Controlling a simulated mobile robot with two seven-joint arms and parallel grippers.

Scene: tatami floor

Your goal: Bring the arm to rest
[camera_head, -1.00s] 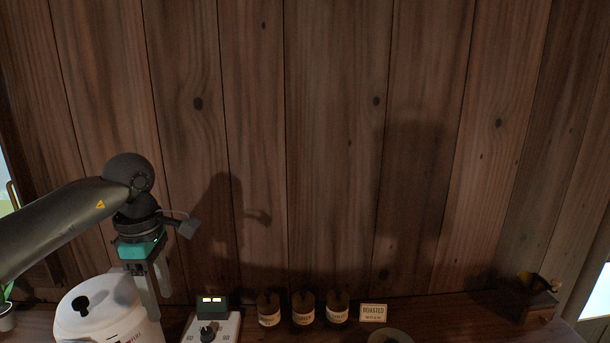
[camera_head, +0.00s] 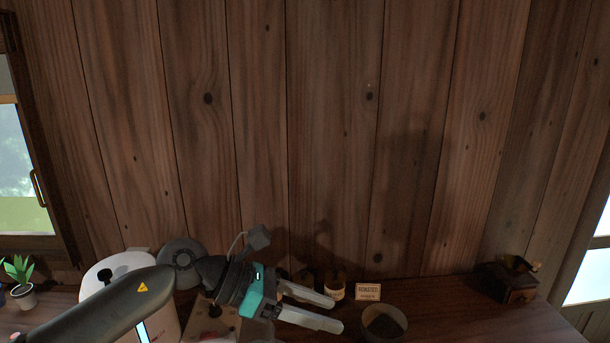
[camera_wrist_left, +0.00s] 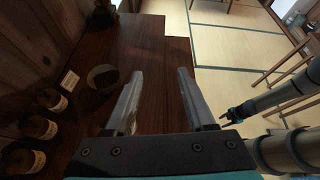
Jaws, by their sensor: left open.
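My left gripper (camera_head: 337,313) is open and empty, with its two pale fingers pointing right over the dark wooden counter (camera_head: 450,322). In the left wrist view the left gripper (camera_wrist_left: 160,73) also shows open, with only bare counter visible between its fingers. Its forearm reaches in from the lower left, in front of the white pot. What looks like my right gripper (camera_wrist_left: 232,114) is small and dark at the right of the wrist view; its jaws are too small to read.
A round bowl (camera_head: 384,322) and a small label sign (camera_head: 368,291) sit right of the left gripper. Jars (camera_head: 335,286) stand behind it, partly hidden. A white pot (camera_head: 92,283) and potted plant (camera_head: 20,282) are left. A small wooden box (camera_head: 508,284) is far right.

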